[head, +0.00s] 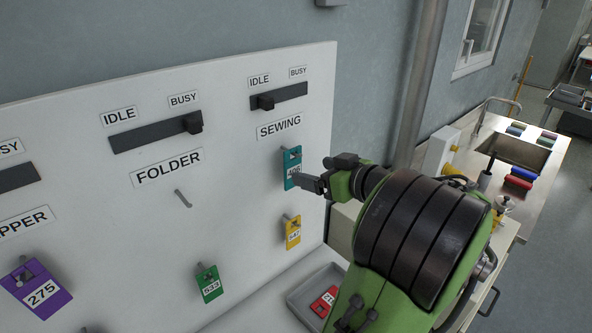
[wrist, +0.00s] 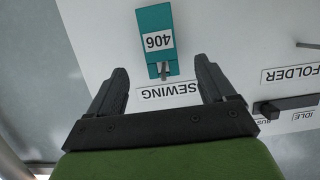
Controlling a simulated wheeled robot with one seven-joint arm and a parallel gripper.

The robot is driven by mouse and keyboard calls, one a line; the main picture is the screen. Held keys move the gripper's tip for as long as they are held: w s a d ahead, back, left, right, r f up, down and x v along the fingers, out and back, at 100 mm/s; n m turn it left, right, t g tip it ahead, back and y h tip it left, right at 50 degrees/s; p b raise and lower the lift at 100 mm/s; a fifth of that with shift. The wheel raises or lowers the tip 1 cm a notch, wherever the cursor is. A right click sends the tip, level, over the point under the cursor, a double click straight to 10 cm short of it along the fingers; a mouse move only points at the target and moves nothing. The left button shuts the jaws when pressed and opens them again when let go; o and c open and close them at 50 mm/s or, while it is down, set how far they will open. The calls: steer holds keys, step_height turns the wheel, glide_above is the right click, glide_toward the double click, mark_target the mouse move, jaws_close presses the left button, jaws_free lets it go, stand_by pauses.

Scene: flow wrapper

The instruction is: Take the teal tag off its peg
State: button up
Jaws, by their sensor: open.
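The teal tag (head: 291,168) hangs on its peg on the white board, below the SEWING label. In the wrist view the teal tag (wrist: 157,38) shows upside down with the number 406, and its peg (wrist: 163,71) sticks out near its top end. My gripper (head: 308,183) is in front of the tag in the head view and covers part of it. In the wrist view my gripper (wrist: 165,85) is open and empty, its two fingers apart on either side of the peg's line. The fingers do not visibly touch the tag.
A yellow tag (head: 293,233), a green tag (head: 209,283) and a purple tag (head: 38,288) hang lower on the board. An empty peg (head: 183,198) is under FOLDER. A grey tray (head: 302,297) below holds a red tag (head: 325,301). The SEWING slider (head: 266,102) is at IDLE.

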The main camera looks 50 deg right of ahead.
mark_target(294, 162)
steer(key=p+x, duration=0.1)
steer(key=x, duration=0.7)
steer(key=shift+w+d, duration=0.1)
steer(key=shift+w, duration=0.3)
steer(key=shift+c, duration=0.3)
steer(key=c, duration=1)
steer(key=shift+r, duration=0.1)
steer(key=shift+s+r, duration=0.1)
steer(key=shift+r, duration=0.3)
steer(key=shift+s+a+b, duration=0.35)
steer(key=shift+s+b, duration=0.05)
steer(key=shift+s, duration=1.05)
steer(key=shift+s+a+b, duration=0.3)
steer(key=shift+s+b, duration=0.05)
steer(key=shift+s, duration=1.1)
steer(key=shift+s+a+b, duration=0.35)
steer(key=shift+s+b, duration=0.05)
steer(key=shift+s, duration=1.1)
